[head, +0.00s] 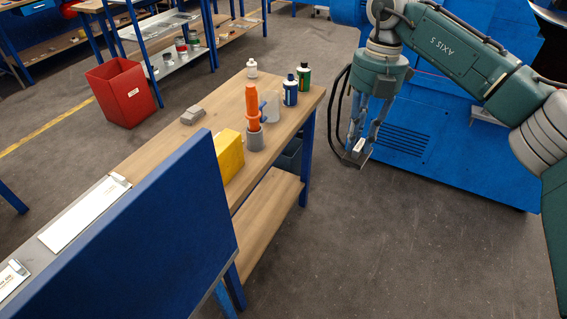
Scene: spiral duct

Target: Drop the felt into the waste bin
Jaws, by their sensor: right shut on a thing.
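My right gripper (362,143) hangs from the green arm at the right, pointing down beside the right end of the workbench. It is shut on a small dark grey piece with a pale label, which I take to be the felt (352,162). The felt hangs clear of the bench, in front of the blue machine. My left gripper is not in view.
The wooden workbench (214,108) carries an orange tool (253,106) in a grey holder, a yellow box (230,155), several bottles and a grey block (192,116). A blue panel (150,235) rises in front. The blue machine (445,150) stands behind my arm. Floor at lower right is clear.

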